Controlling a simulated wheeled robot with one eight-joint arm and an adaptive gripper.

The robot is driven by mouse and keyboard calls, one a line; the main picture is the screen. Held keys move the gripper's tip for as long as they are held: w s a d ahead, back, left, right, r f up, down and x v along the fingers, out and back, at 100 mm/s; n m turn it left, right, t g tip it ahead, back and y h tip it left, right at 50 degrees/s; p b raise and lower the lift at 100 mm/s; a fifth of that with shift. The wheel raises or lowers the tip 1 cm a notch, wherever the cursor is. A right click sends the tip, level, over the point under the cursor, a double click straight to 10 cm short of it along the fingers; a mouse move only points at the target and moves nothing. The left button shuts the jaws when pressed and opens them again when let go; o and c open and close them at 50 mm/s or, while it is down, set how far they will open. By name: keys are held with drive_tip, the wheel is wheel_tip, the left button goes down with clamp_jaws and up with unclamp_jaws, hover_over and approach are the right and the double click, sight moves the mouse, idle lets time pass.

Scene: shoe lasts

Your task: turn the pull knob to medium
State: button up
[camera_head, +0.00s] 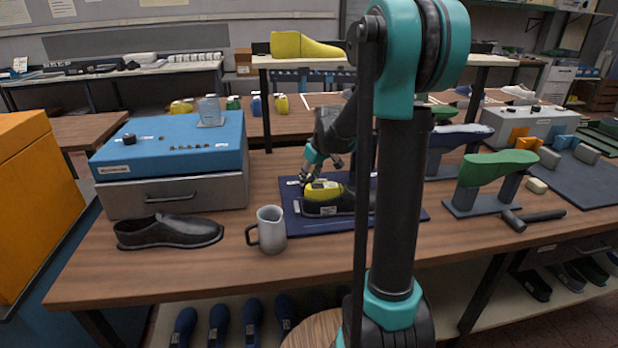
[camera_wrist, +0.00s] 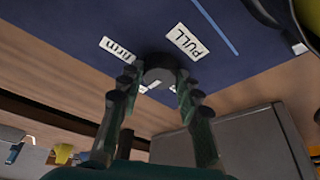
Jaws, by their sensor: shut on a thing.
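The pull knob (camera_wrist: 160,62) is a dark round knob on a dark blue panel in the wrist view. A white label reading PULL (camera_wrist: 187,41) lies beside it, and another label (camera_wrist: 120,48) seems to read "firm", upside down. A further label is mostly hidden behind the knob and fingers. My gripper (camera_wrist: 157,82) is shut on the knob, with one finger on each side. In the head view my gripper (camera_head: 309,178) reaches down to the back left of the blue panel (camera_head: 320,225), and the knob is not clearly visible there. The knob's pointer setting cannot be read.
A yellow last (camera_head: 322,190) on a dark base stands close in front of my gripper. A grey jug (camera_head: 270,230) and a black shoe (camera_head: 168,231) are at the front left. A blue-topped box (camera_head: 170,150) stands left, a green last (camera_head: 495,167) right.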

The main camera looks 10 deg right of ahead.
idle(0.3)
drive_tip(key=o, duration=1.2)
drive_tip(key=shift+c, duration=0.2)
drive_tip(key=v, duration=1.2)
drive_tip(key=shift+s, duration=0.1)
